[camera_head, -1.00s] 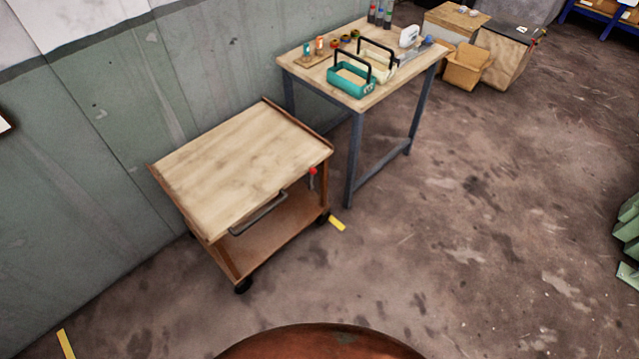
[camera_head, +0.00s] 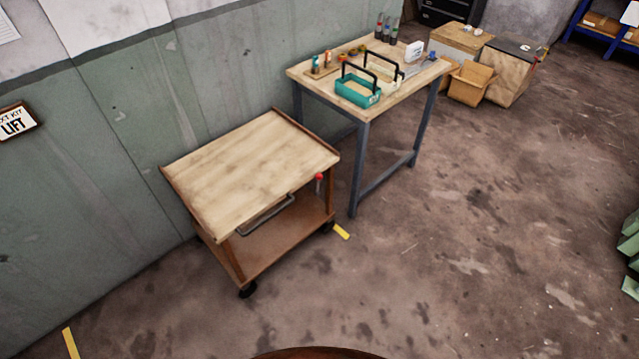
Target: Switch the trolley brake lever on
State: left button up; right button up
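The trolley (camera_head: 250,165) stands against the green wall, left of the middle of the view. It has a bare wooden top, a lower shelf, dark wheels and a grey handle (camera_head: 265,216) on its front side. The brake lever (camera_head: 319,178) with a red knob is on the trolley's front side, near its right corner. The knob is at the upper end and the lever looks roughly upright; its exact setting is too small to tell. Neither of my grippers shows in the view.
A workbench (camera_head: 424,79) with a teal tote (camera_head: 357,92), a cream tote and small items stands right behind the trolley. Cardboard boxes (camera_head: 471,84) stand at the back. Yellow floor marks (camera_head: 341,232) lie by the trolley. The floor in front and to the right is clear.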

aim_at(318, 177)
jog(key=k, duration=0.35)
jog(key=u, duration=0.35)
jog(key=i, duration=0.75)
jog(key=z, duration=0.55)
jog(key=i, duration=0.6)
jog(key=z, duration=0.55)
